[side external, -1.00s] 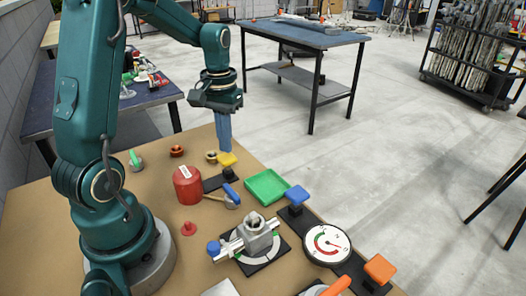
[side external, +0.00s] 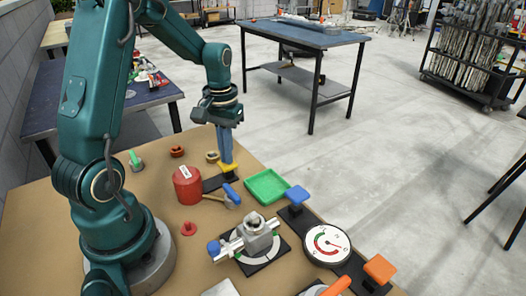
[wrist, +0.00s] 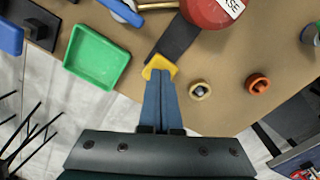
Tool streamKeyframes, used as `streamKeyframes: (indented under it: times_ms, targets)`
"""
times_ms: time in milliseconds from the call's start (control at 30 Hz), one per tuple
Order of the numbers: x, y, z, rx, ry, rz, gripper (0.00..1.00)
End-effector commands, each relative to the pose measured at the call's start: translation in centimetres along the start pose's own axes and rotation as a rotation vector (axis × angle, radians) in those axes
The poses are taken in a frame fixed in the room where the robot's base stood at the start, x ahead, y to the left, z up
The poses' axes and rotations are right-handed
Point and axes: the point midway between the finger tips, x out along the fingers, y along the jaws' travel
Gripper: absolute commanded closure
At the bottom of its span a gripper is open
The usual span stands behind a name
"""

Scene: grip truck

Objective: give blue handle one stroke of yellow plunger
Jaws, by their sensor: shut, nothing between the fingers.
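The yellow plunger (side external: 229,168) stands on a dark base strip (side external: 213,183) near the table's far edge. My gripper (side external: 226,162) is shut and empty, pointing down, with its fingertips at the plunger's yellow head. In the wrist view the fingertips (wrist: 160,78) overlap the near part of the yellow head (wrist: 160,66) and appear to touch it. The blue handle (side external: 232,194) lies tilted beside the red canister, near the plunger. It also shows at the top edge of the wrist view (wrist: 120,10), partly cut off.
A red canister (side external: 187,186) stands left of the blue handle. A green tray (side external: 267,186) and a blue T-shaped knob (side external: 297,196) are to the right. A clamped metal fitting (side external: 257,235) and a dial (side external: 326,244) are nearer. Brass and copper rings (wrist: 200,90) (wrist: 258,83) lie beside the plunger.

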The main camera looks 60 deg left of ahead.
Motion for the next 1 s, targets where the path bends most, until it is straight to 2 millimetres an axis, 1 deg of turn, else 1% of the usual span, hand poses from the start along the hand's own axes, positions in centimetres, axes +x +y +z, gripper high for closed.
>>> streamKeyframes:
  times_ms: [167,567,1000]
  targets:
    - [0.8,0.0,0.1,0.000,-0.002,0.000,1.00]
    - [0.6,0.0,0.0,0.000,-0.001,0.000,1.00]
    - [-2.1,0.0,0.0,0.000,0.001,0.000,1.00]
